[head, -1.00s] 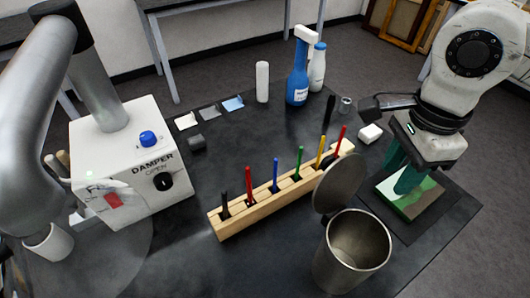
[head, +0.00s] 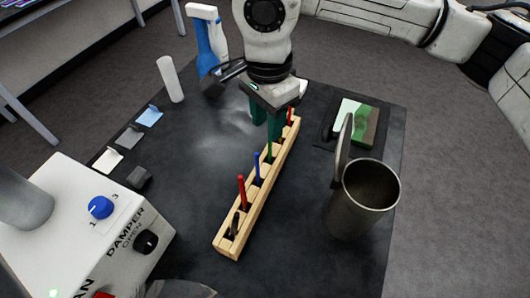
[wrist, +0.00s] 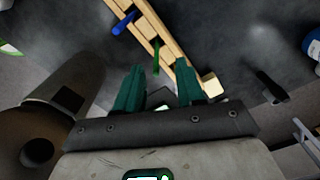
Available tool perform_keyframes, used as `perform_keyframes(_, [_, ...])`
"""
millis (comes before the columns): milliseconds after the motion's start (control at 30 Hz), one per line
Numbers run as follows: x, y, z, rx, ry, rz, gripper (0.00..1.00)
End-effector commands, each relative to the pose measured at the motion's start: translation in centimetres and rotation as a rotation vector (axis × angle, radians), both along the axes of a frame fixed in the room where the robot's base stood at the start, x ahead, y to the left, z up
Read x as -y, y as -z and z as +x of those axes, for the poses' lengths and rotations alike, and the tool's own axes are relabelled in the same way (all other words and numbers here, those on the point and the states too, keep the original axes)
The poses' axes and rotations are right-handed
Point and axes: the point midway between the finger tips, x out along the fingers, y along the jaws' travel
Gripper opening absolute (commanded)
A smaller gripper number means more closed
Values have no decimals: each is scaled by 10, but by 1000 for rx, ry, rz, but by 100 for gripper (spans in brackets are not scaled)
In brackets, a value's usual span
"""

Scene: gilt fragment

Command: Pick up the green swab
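The green swab (head: 269,150) stands upright in a slot of the wooden rack (head: 228,246). My gripper (head: 267,122) is open, its two green fingers pointing down over the far part of the rack, close to the green swab. In the wrist view the green swab (wrist: 156,60) shows just beyond the gap between the spread fingertips (wrist: 160,78), and nothing is held. Whether a finger touches the swab cannot be told. A blue swab (head: 257,166) and a red swab (head: 241,190) stand nearer in the rack. The yellow swab is hidden behind the fingers.
A metal bin (head: 350,215) with a raised lid stands right of the rack. A small green-and-brown panel (head: 368,128) lies behind it. A white cylinder (head: 170,80) and a blue spray bottle (head: 207,45) stand at the back left. The damper box (head: 60,225) is front left.

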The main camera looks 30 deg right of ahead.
Motion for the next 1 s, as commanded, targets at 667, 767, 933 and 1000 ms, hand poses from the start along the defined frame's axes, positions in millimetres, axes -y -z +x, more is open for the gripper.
perform_keyframes(667, [3, 71, -5, -2, 1, 2, 38])
perform_keyframes(767, [3, 76, -4, -1, 0, 0, 38])
perform_keyframes(933, [3, 77, -4, 0, 0, -1, 38])
perform_keyframes(1000, [3, 77, -4, 0, 0, -1, 35])
